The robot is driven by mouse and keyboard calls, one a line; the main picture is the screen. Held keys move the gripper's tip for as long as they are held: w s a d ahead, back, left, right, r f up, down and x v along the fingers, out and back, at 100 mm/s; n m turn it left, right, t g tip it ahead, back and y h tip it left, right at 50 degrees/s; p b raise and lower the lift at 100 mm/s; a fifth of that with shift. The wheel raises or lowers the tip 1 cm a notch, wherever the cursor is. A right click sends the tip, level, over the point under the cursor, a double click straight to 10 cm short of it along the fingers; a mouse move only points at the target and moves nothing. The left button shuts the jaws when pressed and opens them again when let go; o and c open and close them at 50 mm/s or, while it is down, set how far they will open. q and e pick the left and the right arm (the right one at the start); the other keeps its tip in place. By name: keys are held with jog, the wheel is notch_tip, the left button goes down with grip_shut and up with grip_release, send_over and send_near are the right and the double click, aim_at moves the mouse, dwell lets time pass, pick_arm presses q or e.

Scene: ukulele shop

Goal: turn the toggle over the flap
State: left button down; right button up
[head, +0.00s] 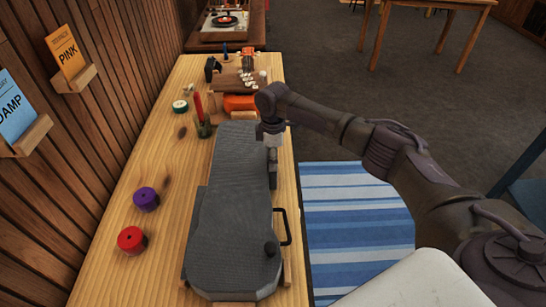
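A grey textured case (232,220) lies lengthwise on the wooden bench (172,235). A black handle (287,228) sticks out from its right side. A small dark knob (270,248) sits on the case near its lower right; I cannot tell whether it is the toggle. No separate flap can be made out. My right gripper (272,184) points down at the right edge of the case, above the handle in the picture. Its fingers are small and dark, and their opening and any contact cannot be made out. My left gripper is out of view.
The wood-panelled wall (60,210) borders the left; a blue striped rug (355,220) lies on the floor at right.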

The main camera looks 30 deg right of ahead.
jog(key=c, duration=0.3)
jog(key=shift+n, duration=0.3)
jog(key=n+p, duration=0.1)
jog(key=n, duration=0.6)
jog(key=shift+p, duration=0.35)
jog(key=n, duration=1)
jog(key=shift+n, duration=0.3)
jog(key=o, duration=1.2)
jog(key=shift+c, duration=0.2)
